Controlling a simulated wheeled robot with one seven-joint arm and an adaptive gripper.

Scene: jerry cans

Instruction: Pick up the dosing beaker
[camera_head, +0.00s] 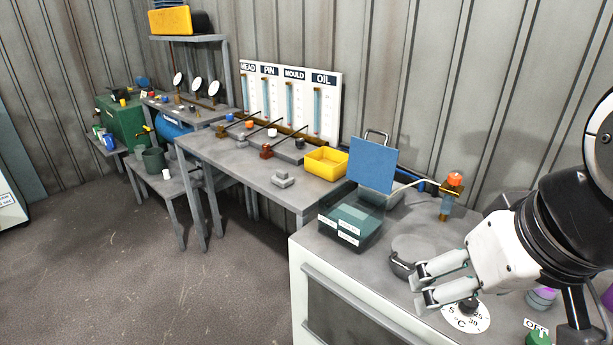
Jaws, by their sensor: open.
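I cannot tell for certain which thing is the dosing beaker. A small cup-like piece with a purple band (541,299) stands on the white cabinet at the right, below my arm. A small white cup (167,174) stands far off on a low bench at the left. My gripper (419,288) reaches in from the right over the cabinet top. Its two fingers point left, apart, with nothing seen between them.
A glass-like tank with a blue lid (372,172) stands on the cabinet's left part. A dial (467,315) lies below my gripper, and an orange-topped valve (454,180) stands behind. The middle bench holds a yellow tray (326,162). The floor at left is clear.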

